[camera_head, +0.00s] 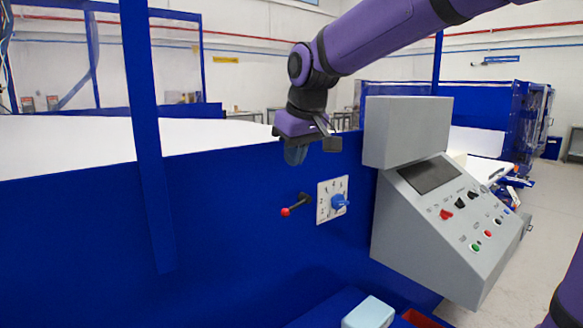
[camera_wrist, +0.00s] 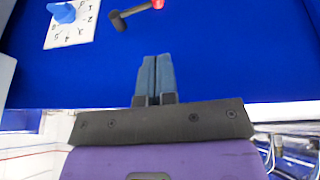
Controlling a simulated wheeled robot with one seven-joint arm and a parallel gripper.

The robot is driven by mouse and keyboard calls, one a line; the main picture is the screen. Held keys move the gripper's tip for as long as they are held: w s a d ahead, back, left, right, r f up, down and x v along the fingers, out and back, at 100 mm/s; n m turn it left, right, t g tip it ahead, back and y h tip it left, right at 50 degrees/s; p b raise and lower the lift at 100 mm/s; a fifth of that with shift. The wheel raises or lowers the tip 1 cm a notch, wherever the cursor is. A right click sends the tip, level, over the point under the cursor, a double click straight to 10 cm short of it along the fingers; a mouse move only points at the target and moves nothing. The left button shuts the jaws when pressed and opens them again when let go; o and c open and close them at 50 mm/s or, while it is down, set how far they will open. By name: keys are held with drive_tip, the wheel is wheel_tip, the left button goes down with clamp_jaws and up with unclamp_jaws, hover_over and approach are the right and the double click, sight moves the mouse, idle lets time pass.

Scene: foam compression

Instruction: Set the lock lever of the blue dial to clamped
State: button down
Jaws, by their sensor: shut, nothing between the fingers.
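The blue dial (camera_head: 339,202) sits on a white numbered plate (camera_head: 324,209) on the blue machine wall. The lock lever (camera_head: 296,206) is just left of the plate, a black arm with a red ball end that points left and slightly down. In the wrist view the blue dial (camera_wrist: 62,12) is at the upper left, and the lever (camera_wrist: 135,12) with its red ball is at the top middle. My gripper (camera_head: 294,155) is above the lever and dial, near the wall's top edge, and touches neither. Its fingers (camera_wrist: 155,75) are shut together and empty.
A grey control console (camera_head: 440,220) with a screen and buttons juts out right of the dial. A blue post (camera_head: 145,130) stands to the left. A light blue block (camera_head: 368,313) and a red bin (camera_head: 420,318) are below. The wall around the lever is clear.

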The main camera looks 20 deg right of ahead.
sight(288, 214)
drive_tip(key=x, duration=1.2)
drive_tip(key=shift+s+d+f, duration=0.25)
drive_tip(key=shift+d, duration=0.1)
drive_tip(key=shift+s+a+f+h, duration=0.1)
drive_tip(key=shift+f+h, duration=0.25)
drive_tip(key=shift+h, duration=0.25)
drive_tip(key=shift+a+f+n+t+h, duration=0.1)
drive_tip(key=shift+f+n+t+h, duration=0.25)
drive_tip(key=shift+f+h, duration=0.3)
drive_tip(key=shift+f, duration=0.9)
drive_tip(key=shift+d+f+t+h, duration=0.3)
drive_tip(key=shift+f+h, duration=0.35)
drive_tip(key=shift+h, duration=0.3)
drive_tip(key=shift+w+d+f+n+t+h, duration=0.3)
drive_tip(key=shift+d+f+t+h, duration=0.3)
drive_tip(key=shift+h, duration=0.45)
drive_tip(key=shift+w+d+f+n+t+h, duration=0.15)
drive_tip(key=shift+d+f+n+t+h, duration=0.2)
drive_tip(key=shift+d+f+h, duration=0.5)
drive_tip(key=shift+w+d+f+n+t+h, duration=0.3)
drive_tip(key=shift+f+t+h, duration=0.2)
drive_tip(key=shift+h, duration=0.7)
drive_tip(key=shift+s+d, duration=0.1)
